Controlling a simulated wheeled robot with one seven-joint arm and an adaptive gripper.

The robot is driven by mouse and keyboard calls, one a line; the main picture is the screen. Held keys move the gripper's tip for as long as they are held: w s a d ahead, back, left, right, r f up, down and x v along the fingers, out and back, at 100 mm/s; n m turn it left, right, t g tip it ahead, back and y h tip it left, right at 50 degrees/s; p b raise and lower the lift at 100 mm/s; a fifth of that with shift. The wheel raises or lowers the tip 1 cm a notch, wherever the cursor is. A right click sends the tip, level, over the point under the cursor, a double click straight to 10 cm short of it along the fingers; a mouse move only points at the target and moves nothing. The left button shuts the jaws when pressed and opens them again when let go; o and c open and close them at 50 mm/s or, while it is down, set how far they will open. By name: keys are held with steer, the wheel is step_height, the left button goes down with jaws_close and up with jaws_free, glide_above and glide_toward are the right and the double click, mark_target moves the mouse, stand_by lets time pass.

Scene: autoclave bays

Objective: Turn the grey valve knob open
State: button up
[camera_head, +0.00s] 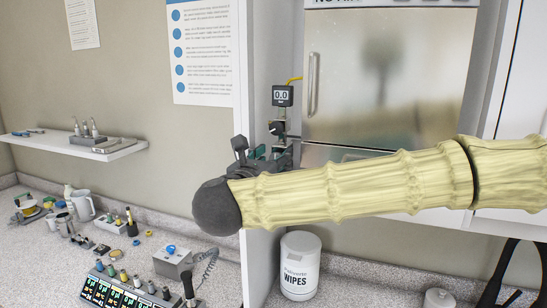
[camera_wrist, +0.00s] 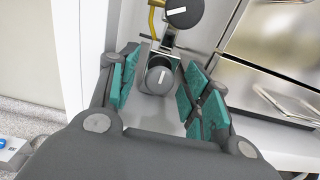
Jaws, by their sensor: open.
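In the head view my gripper (camera_head: 271,154) is at the panel below the black knob, and the grey knob is hidden there.
A gauge (camera_head: 283,95) reading 0.0 and a yellow pipe sit above the knobs. The steel autoclave door (camera_head: 390,85) is on the right. A wipes tub (camera_head: 300,265) stands below my arm. The left counter holds a control box (camera_head: 173,262) and several small items.

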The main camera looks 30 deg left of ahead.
steer(key=shift+w+f, duration=0.25)
steer(key=shift+w, duration=0.35)
steer(key=shift+c, duration=0.7)
steer(key=shift+s+r, duration=0.15)
steer(key=shift+s, duration=0.25)
steer(key=c, duration=0.7)
steer(key=shift+c, duration=0.8)
steer(key=shift+n+b, duration=1)
steer(key=shift+b, duration=0.15)
steer(key=shift+n+b, duration=0.65)
steer(key=shift+n, duration=0.55)
steer(key=shift+r, duration=0.1)
steer(key=o, duration=1)
steer(key=shift+w, duration=0.1)
